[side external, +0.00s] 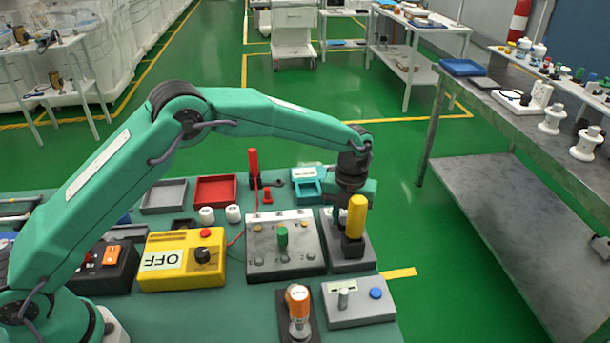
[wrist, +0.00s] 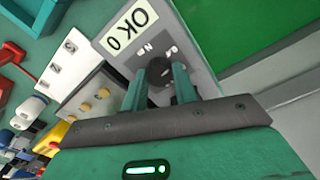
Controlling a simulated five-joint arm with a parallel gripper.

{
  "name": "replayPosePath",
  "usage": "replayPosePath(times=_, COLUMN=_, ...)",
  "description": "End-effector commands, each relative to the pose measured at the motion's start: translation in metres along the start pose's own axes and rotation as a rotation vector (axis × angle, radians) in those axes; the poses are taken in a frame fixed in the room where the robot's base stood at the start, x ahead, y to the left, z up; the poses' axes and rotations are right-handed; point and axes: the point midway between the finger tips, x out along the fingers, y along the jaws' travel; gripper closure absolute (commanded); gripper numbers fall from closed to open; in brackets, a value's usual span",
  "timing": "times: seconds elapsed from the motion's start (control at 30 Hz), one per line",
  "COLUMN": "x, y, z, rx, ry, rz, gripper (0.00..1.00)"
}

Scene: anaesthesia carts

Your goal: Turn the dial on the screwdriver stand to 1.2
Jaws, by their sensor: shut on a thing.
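The screwdriver stand is a grey box (side external: 352,267) with a yellow-handled screwdriver (side external: 357,217) upright in a black holder at its near end. In the side view the dial and fingertips are hidden behind the screwdriver.
A grey panel (side external: 262,262) with a green knob (side external: 282,237) stands left of the stand. A yellow box (side external: 180,270) marked "OFF" is further left. A grey box with a blue button (side external: 376,293) and an orange-topped item (side external: 298,300) are in front.

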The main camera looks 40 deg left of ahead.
Motion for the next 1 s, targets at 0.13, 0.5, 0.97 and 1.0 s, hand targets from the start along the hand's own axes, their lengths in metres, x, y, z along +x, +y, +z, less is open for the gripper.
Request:
replayPosePath(times=0.13, x=-0.0012, y=-0.0014, z=-0.0005, rx=0.118, ry=-0.006, rz=-0.004, gripper=0.95)
replayPosePath(times=0.5, x=-0.0012, y=-0.0022, z=-0.001, rx=0.362, ry=-0.017, rz=-0.01, gripper=0.95)
replayPosePath(times=0.97, x=-0.0011, y=-0.0033, z=-0.0015, rx=0.428, ry=-0.021, rz=-0.012, gripper=0.95)
replayPosePath(times=1.0, x=-0.0011, y=-0.0034, z=-0.0015, rx=0.428, ry=-0.021, rz=-0.012, gripper=0.95)
